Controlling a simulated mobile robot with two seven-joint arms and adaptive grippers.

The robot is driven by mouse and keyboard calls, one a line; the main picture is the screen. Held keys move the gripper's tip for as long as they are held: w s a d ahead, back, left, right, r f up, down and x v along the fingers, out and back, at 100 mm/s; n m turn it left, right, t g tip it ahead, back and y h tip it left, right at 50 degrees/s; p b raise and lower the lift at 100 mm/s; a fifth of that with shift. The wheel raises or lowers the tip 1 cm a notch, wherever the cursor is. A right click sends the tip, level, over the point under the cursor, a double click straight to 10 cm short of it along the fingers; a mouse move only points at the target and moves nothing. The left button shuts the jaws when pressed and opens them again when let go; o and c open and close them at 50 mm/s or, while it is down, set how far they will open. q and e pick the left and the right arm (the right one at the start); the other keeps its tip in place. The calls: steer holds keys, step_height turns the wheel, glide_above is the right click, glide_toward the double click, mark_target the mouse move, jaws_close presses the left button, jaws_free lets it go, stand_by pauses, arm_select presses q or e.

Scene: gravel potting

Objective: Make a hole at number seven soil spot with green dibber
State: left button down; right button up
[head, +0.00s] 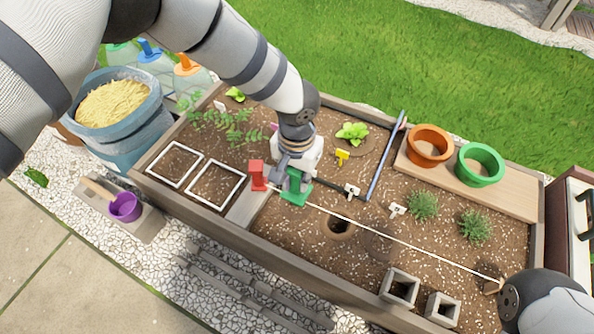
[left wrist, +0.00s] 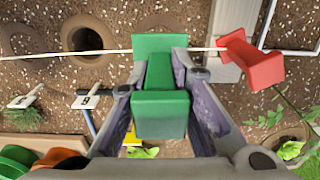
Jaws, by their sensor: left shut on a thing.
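My left gripper (head: 295,178) is shut on the green dibber (head: 296,193), pointing down over the soil beside the white string. In the left wrist view the green dibber (left wrist: 160,115) sits between both fingers, and part of a round soil spot (left wrist: 160,22) shows beyond it. I cannot tell whether its tip touches the soil. A yellow marker (head: 342,156) stands nearby; its number is not readable. A white marker reading 6 (left wrist: 88,101) lines up with an open round hole (left wrist: 86,40), which in the head view (head: 338,228) is right of the dibber. My right gripper is out of view.
A red dibber (head: 257,175) stands on a grey board (head: 248,207) just left of my gripper. The white string (head: 420,246) crosses the bed. A blue bar (head: 387,155), orange pot (head: 429,146), green pot (head: 480,164) and grey block pots (head: 399,288) are to the right.

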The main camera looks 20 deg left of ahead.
mark_target(297, 194)
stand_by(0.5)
arm_select(q)
steer(key=shift+f+b, duration=1.35)
steer(key=shift+f, duration=1.75)
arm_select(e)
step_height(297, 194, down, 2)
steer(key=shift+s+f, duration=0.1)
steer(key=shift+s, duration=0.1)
arm_select(q)
steer(key=shift+r+p, duration=3.15)
steer(key=shift+r, duration=1.95)
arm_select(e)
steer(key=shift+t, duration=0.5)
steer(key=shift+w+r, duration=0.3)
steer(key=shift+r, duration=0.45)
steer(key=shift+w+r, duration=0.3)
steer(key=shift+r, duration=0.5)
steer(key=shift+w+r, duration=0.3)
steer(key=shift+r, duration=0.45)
arm_select(q)
steer(key=shift+r+p, duration=1.55)
steer(key=shift+r, duration=1.05)
steer(key=shift+f, duration=0.1)
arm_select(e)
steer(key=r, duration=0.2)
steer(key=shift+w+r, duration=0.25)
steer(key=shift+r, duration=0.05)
